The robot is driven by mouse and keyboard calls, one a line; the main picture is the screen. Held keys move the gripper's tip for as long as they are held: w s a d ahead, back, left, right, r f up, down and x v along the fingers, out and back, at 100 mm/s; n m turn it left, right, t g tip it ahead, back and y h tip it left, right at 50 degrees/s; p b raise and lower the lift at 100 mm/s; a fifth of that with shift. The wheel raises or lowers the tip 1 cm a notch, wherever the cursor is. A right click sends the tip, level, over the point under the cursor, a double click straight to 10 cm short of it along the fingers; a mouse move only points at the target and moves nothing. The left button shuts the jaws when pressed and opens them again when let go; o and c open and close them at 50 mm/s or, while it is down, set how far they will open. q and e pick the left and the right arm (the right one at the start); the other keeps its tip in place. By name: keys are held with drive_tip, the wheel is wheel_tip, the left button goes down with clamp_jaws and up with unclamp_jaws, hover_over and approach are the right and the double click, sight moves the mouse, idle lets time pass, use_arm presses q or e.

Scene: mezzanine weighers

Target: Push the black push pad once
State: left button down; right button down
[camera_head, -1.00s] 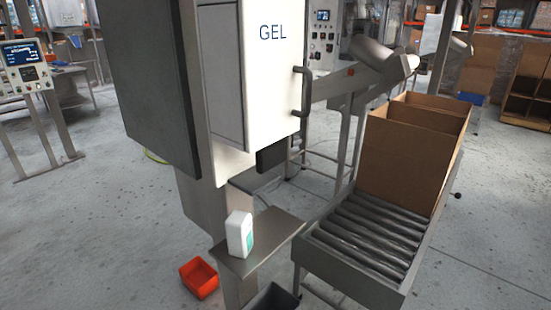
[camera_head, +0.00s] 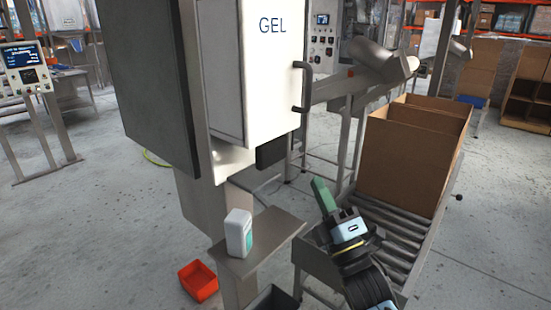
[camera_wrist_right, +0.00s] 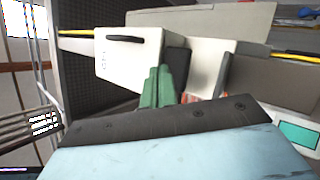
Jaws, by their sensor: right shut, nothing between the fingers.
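The black push pad (camera_head: 271,152) is a dark block under the white GEL dispenser housing (camera_head: 262,75). It also shows in the right wrist view as a dark block (camera_wrist_right: 177,68) just beyond my fingers. My right gripper (camera_head: 320,186) has green fingers that are shut and empty. It is in front of the roller conveyor, to the right of and lower than the pad in the head view, with a visible gap between them. The green fingers also show in the right wrist view (camera_wrist_right: 158,86). My left gripper is not in view.
A white bottle (camera_head: 238,233) stands on a small metal shelf (camera_head: 272,232) below the dispenser. A red bin (camera_head: 198,281) sits on the floor to the left. A dark handle (camera_head: 303,88) sticks out from the housing. Cardboard boxes (camera_head: 405,155) stand on the roller conveyor (camera_head: 400,217).

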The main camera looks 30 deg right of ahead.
sight(278, 143)
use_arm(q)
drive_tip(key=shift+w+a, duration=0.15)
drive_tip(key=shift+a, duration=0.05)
use_arm(e)
drive_tip(key=shift+n+t, duration=0.6)
drive_tip(key=shift+n, duration=0.1)
drive_tip(key=r, duration=0.1)
drive_tip(key=s+r, duration=0.1)
drive_tip(key=r, duration=0.1)
drive_tip(key=shift+s+r, duration=0.35)
drive_tip(key=shift+w, duration=0.1)
